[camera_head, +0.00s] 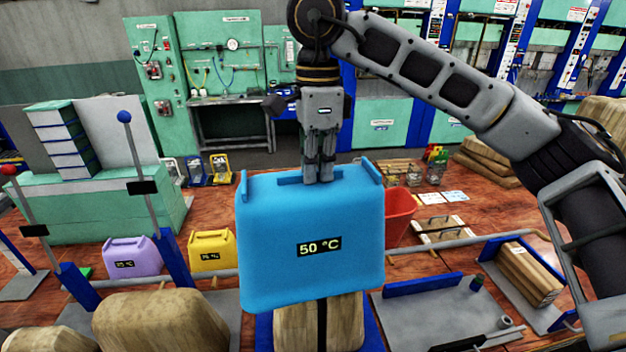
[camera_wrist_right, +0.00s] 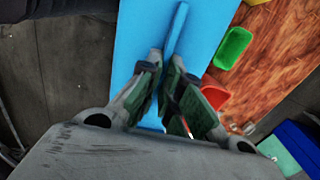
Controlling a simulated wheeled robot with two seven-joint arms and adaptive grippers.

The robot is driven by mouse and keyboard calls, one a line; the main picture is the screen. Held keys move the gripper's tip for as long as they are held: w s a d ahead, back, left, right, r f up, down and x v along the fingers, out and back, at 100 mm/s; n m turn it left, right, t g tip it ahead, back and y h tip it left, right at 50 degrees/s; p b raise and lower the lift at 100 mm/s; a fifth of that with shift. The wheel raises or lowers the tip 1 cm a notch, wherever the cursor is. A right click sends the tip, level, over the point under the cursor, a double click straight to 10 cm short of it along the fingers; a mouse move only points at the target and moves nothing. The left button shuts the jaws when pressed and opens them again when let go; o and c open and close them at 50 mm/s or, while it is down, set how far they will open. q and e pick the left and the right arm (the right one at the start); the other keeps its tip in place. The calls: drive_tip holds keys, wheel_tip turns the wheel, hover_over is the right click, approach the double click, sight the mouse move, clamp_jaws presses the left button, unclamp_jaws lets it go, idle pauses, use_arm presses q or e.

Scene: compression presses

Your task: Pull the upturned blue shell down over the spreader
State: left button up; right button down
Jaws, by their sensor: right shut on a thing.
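The blue shell (camera_head: 312,235) is a large box with a "50 °C" label and raised handles along its top. It is upright in the head view, above and in front of a tan block (camera_head: 320,325) on a blue base, which I take to be the spreader; the shell hides its upper part. My right gripper (camera_head: 319,178) points down at the shell's top and is shut on its middle handle ridge. In the right wrist view the fingers (camera_wrist_right: 170,95) close around the thin blue ridge (camera_wrist_right: 176,30). My left gripper is not in view.
A purple shell (camera_head: 132,257) and a yellow shell (camera_head: 212,251) stand at the left. A red bin (camera_head: 399,215) is just right of the blue shell. Tan blocks (camera_head: 160,322) lie front left; a grey tray (camera_head: 440,305) lies front right. Levers rise at the left.

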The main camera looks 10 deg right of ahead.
drive_tip(key=shift+w+d+r+m, duration=0.15)
drive_tip(key=shift+d+m, duration=0.25)
drive_tip(key=shift+d, duration=0.6)
drive_tip(key=shift+a, duration=0.15)
drive_tip(key=shift+f, duration=0.2)
